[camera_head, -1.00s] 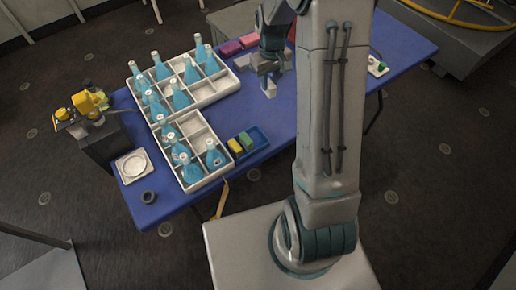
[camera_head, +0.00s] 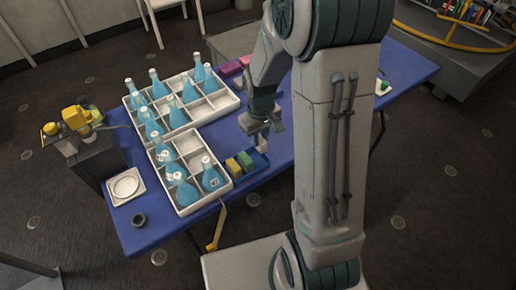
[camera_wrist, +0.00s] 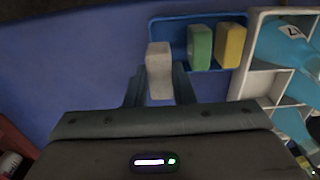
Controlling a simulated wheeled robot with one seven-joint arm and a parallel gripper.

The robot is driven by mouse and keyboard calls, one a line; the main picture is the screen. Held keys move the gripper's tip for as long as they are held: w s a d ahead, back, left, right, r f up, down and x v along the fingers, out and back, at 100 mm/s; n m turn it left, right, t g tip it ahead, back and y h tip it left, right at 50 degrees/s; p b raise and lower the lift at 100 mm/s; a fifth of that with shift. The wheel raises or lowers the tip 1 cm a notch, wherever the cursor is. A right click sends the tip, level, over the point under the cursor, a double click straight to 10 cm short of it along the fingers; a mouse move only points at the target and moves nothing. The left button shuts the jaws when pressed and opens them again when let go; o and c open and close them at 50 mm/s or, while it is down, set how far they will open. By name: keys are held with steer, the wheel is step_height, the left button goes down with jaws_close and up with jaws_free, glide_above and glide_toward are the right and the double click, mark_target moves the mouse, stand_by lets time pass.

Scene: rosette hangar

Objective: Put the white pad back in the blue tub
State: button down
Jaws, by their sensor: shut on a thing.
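The white pad (camera_wrist: 159,70) is a pale grey-white block held between the two fingers of my gripper (camera_wrist: 159,88) in the wrist view. In the head view my gripper (camera_head: 262,128) is above the table beside the blue tub (camera_head: 260,161), with the pad partly showing below it. The blue tub also shows in the wrist view (camera_wrist: 176,61), holding a green pad (camera_wrist: 200,46) and a yellow pad (camera_wrist: 230,45) side by side. The held pad overlaps the tub's left part in the wrist view. I cannot tell its exact height above the tub.
White divided crates (camera_head: 205,203) with several blue bottles stand left of the tub, close beside it. Pink pads (camera_head: 230,68) lie at the back of the blue table (camera_head: 300,125). A white plate (camera_head: 125,186) and a dark ring (camera_head: 139,219) are at the left end.

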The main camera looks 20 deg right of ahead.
mark_target(258, 149)
steer(key=shift+s+a+f, duration=0.4)
steer(key=shift+a+f, duration=0.05)
steer(key=shift+f, duration=1.95)
steer(key=shift+f, duration=0.15)
steer(key=c, duration=1.6)
jaws_free()
steer(key=shift+o, duration=0.4)
